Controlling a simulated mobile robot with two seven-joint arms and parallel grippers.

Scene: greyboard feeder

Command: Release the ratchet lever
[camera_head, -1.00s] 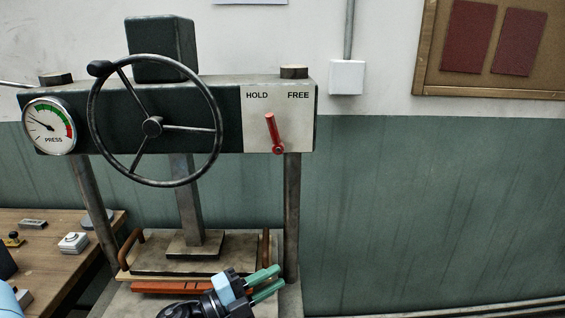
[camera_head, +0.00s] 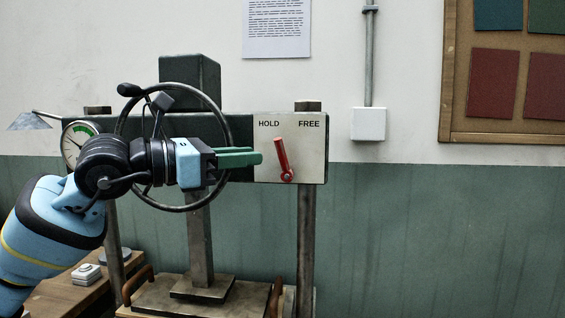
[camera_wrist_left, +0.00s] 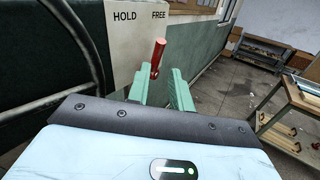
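The red ratchet lever (camera_head: 282,158) stands on a white plate (camera_head: 305,150) marked HOLD and FREE. Its top leans a little left, toward HOLD. My left gripper (camera_head: 258,158) has its green fingers pointing right at the lever, just left of it in the head view. In the left wrist view, the fingers (camera_wrist_left: 159,84) are apart, with the lever (camera_wrist_left: 157,58) seen in line with the gap, beyond the tips. Nothing is held. Whether the tips touch the lever, I cannot tell. My right gripper is not in view.
The black handwheel (camera_head: 131,100) stands behind my left wrist, on the press beam, and its rim (camera_wrist_left: 82,28) shows at the left in the wrist view. My arm partly covers the pressure gauge (camera_head: 76,140).

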